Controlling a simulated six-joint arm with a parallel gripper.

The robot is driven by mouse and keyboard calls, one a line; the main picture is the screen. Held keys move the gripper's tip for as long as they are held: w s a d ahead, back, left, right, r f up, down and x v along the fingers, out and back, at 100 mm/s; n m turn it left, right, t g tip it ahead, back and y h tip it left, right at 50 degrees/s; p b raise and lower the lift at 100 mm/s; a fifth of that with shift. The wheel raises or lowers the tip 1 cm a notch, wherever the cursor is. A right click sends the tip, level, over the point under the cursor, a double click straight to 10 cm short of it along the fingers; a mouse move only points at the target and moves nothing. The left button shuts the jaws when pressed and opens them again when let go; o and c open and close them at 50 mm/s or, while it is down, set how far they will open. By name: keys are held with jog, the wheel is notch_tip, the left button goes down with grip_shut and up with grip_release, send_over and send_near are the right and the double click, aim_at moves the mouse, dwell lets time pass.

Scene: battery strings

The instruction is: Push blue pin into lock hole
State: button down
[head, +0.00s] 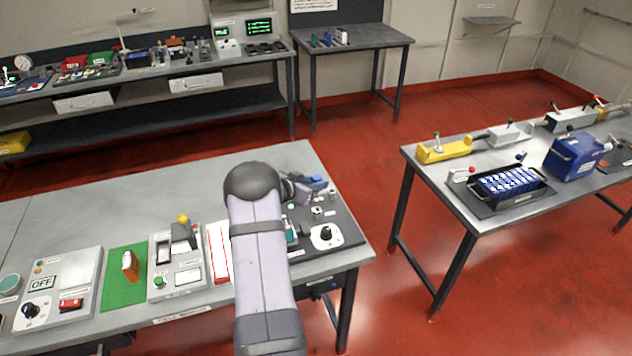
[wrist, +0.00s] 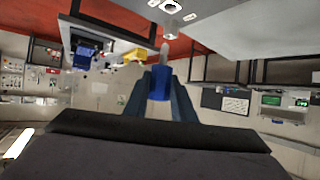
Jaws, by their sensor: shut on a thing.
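In the wrist view, my gripper (wrist: 160,97) is shut on the blue pin (wrist: 160,84). The pin's blue grip sits between the two fingers, and its grey shaft points to the top of the picture. I cannot tell for sure whether this is the lock hole. In the head view, my gripper (head: 302,190) is partly hidden by my arm, over the right end of the near bench. The pin is hard to make out there.
Small silver fittings (head: 317,211) and a black dial (head: 326,234) stand close to my gripper on a dark panel.

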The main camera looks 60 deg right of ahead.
jog(key=shift+f+b, duration=1.2)
jog(key=shift+f, duration=0.9)
jog(key=shift+f+b, duration=1.15)
jog(key=shift+f, duration=1.25)
dwell(0.8)
jog(key=c, duration=1.4)
grip_release()
jog(key=shift+b+v, duration=1.2)
jog(key=shift+v, duration=2.45)
